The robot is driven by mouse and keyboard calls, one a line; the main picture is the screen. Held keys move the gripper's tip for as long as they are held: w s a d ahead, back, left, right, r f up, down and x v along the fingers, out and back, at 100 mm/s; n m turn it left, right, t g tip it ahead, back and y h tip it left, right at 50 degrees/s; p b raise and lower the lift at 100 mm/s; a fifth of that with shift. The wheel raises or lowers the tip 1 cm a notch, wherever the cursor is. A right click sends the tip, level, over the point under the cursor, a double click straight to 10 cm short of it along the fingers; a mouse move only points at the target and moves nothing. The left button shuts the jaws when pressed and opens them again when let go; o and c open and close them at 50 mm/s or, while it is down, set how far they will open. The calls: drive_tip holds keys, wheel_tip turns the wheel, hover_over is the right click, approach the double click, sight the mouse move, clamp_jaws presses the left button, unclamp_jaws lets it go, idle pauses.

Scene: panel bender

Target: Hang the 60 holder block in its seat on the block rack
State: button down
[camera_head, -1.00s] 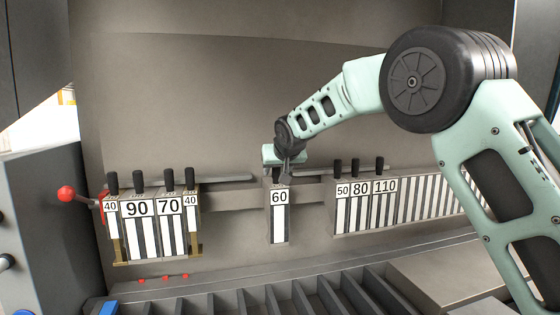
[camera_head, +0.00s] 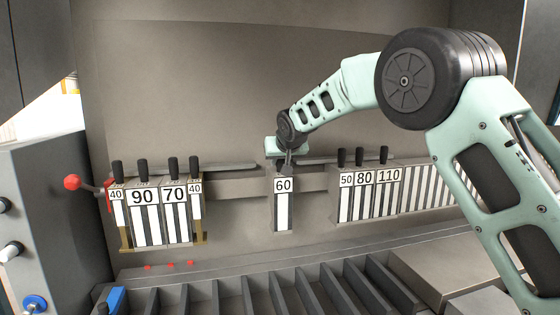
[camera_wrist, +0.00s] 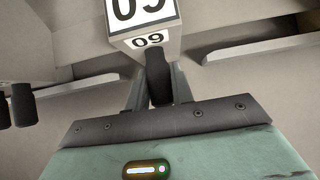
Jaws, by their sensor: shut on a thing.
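The 60 holder block (camera_head: 283,205) is a narrow block with black and white stripes and a 60 label. It hangs upright in front of the rack rail, in the gap between the left and right groups of blocks. My gripper (camera_head: 283,166) is above it, shut on its black handle. In the wrist view the block (camera_wrist: 146,35) shows its 60 label upside down, and my gripper (camera_wrist: 158,88) has a finger on each side of the black handle (camera_wrist: 158,75). The block rack rail (camera_head: 238,187) runs behind the block. I cannot tell whether the block touches it.
To the left hang the 90 block (camera_head: 143,215), the 70 block (camera_head: 175,212) and two 40 blocks. To the right are the 50, 80 and 110 blocks (camera_head: 389,195). A red-knobbed lever (camera_head: 73,182) stands far left. A slotted tray (camera_head: 235,297) lies below.

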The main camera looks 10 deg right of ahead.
drive_tip(key=shift+r+p, duration=1.25)
drive_tip(key=shift+r, duration=0.8)
drive_tip(key=shift+s+f+b, duration=0.15)
drive_tip(key=shift+s+b, duration=0.35)
drive_tip(key=shift+b, duration=0.2)
drive_tip(key=shift+s+b, duration=0.95)
drive_tip(key=s+b, duration=0.4)
drive_tip(key=s, duration=0.1)
drive_tip(key=shift+s+b, duration=0.3)
drive_tip(key=shift+b, duration=0.05)
